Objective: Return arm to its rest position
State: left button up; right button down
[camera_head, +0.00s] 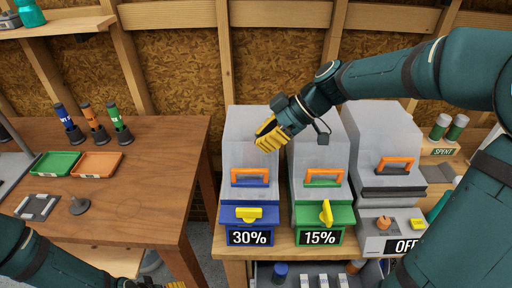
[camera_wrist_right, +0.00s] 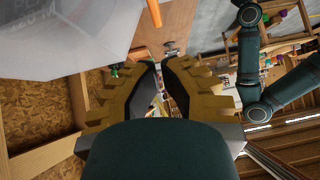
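My right arm (camera_head: 400,75) reaches in from the right in the head view. Its yellow-fingered right gripper (camera_head: 268,135) hangs in front of the upper part of the grey box marked 30%, above its orange handle. In the right wrist view the two fingers of the right gripper (camera_wrist_right: 161,68) stand apart, with nothing visible between them. My left arm (camera_head: 50,268) shows at the lower left. Only a sliver of yellow at the bottom edge shows of the left gripper (camera_head: 176,285), so its state is hidden.
The 30% box (camera_head: 250,162), the 15% box (camera_head: 319,160) and a third box (camera_head: 385,140) reading OFF stand in a row on a bench. A wooden table (camera_head: 160,165) at left holds a green tray (camera_head: 55,164), an orange tray (camera_head: 97,164) and several upright tools. Spent canisters (camera_head: 457,127) stand at right.

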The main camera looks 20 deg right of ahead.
jog(key=shift+v, duration=2.7)
